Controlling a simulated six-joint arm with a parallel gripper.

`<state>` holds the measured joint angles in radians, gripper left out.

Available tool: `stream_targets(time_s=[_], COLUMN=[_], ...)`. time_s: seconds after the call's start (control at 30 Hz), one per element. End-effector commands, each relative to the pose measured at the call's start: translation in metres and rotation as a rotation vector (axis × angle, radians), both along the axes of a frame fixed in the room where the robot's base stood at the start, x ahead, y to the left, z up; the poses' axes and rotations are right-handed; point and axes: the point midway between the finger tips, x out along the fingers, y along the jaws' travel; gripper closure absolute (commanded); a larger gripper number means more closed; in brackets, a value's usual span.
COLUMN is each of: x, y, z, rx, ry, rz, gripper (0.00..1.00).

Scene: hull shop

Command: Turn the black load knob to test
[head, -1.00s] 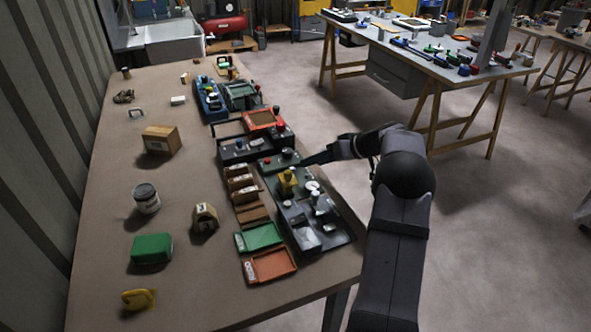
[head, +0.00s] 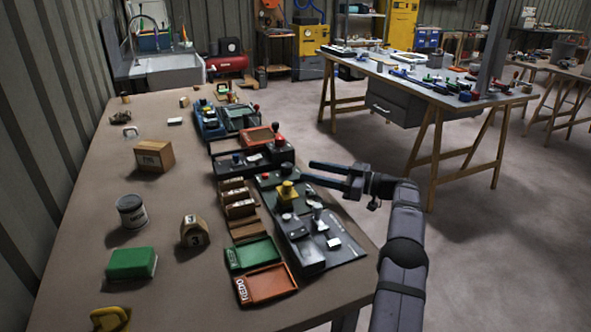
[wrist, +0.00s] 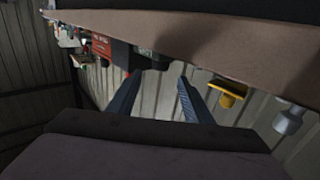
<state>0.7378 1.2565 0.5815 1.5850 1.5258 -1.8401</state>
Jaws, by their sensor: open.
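A yellow knob or block (head: 287,190) and a dark panel with white parts (head: 318,258) lie near the fingers.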

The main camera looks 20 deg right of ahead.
Motion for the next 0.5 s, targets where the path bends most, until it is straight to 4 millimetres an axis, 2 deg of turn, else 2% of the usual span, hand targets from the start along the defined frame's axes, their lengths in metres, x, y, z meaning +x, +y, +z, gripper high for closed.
stream_targets(time_s=[0.3,0.5], x=[0.029,0.041], y=[0.030,0.042], z=[0.001,0.000], rx=[-0.001,-0.001], ry=[0.002,0.002], rz=[0.002,0.000], gripper=[0.54,0.54])
